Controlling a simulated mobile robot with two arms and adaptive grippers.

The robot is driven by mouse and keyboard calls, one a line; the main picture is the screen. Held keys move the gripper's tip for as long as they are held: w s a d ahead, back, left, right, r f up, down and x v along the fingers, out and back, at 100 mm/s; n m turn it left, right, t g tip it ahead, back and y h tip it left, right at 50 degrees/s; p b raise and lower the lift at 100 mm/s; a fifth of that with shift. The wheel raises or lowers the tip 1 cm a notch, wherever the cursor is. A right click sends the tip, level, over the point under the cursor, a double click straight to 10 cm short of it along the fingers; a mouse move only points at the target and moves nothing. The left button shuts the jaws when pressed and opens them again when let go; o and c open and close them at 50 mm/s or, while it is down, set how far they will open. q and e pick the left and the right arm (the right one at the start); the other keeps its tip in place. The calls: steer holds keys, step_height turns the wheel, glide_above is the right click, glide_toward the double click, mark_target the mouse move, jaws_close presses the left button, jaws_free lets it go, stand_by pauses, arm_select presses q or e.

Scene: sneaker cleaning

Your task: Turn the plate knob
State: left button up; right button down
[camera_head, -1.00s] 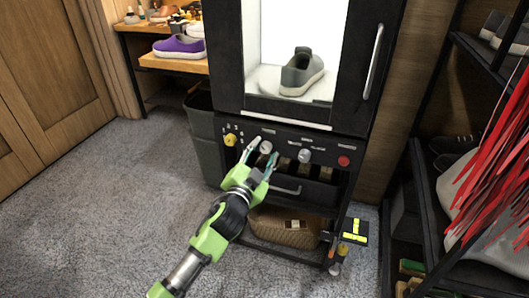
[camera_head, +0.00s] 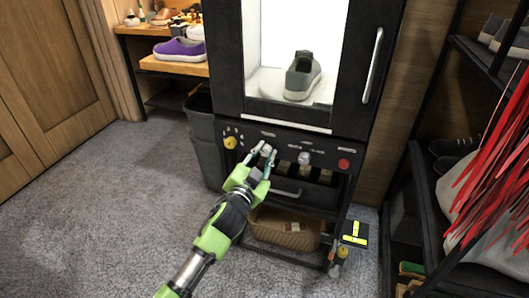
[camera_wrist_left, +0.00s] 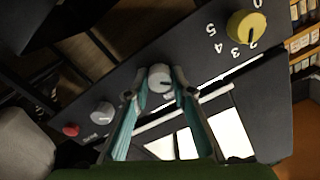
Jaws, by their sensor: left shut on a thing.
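The cleaning machine's black control panel (camera_head: 325,158) carries a yellow numbered knob (camera_head: 230,142), two silver knobs and a red button (camera_head: 343,163). My left gripper (camera_head: 258,154) is at the silver knob (camera_head: 267,149) right of the yellow one. In the left wrist view the gripper's fingers (camera_wrist_left: 161,88) lie on both sides of this silver knob (camera_wrist_left: 159,76), shut on it. The other silver knob (camera_head: 304,158) is free. My right gripper is not in view.
A chamber door handle (camera_head: 373,62) stands out at the right. Below the panel are a drawer handle (camera_head: 286,192) and a wicker basket (camera_head: 285,230). A dark bin (camera_head: 207,145) stands left of the machine, a shoe rack (camera_head: 425,190) right. Carpet at front left is clear.

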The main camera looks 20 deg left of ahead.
arm_select(q)
steer(key=o, duration=1.1)
steer(key=shift+s, duration=0.1)
steer(key=s, duration=1.2)
steer(key=shift+a, duration=0.2)
